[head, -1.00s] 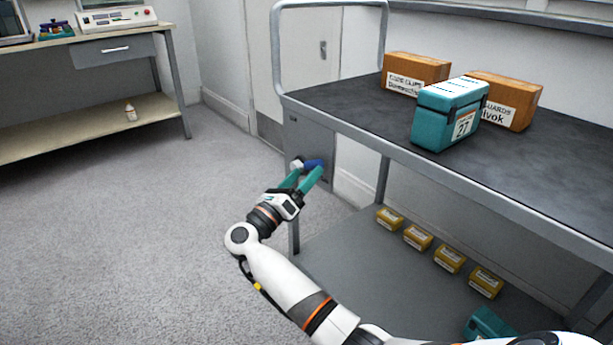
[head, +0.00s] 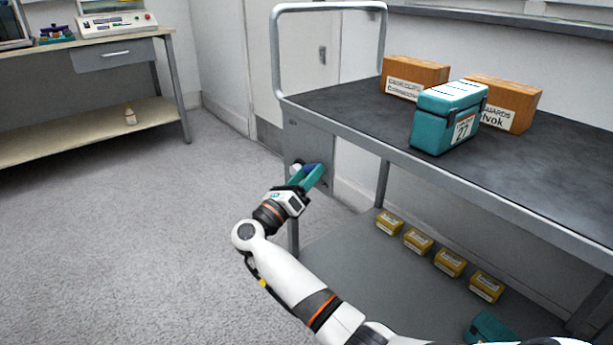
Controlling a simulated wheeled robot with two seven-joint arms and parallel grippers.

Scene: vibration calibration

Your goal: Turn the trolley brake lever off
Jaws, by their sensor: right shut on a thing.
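The trolley (head: 455,185) stands at the right, with a dark upper deck and a grey lower shelf. The brake lever (head: 297,168) sits on a grey plate (head: 320,147) at the trolley's near left end. A little of its pale hub and its blue grip show; the rest is hidden by my fingers. My right gripper (head: 312,174) reaches in from below, its teal fingers shut on the lever's blue grip. My left gripper is out of view.
A teal case (head: 440,127) marked 27 and two orange-brown boxes (head: 414,72) stand on the upper deck. Several small yellow boxes (head: 419,240) and a teal object (head: 490,328) are on the lower shelf. A bench (head: 95,115) stands at the left; the carpet between is clear.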

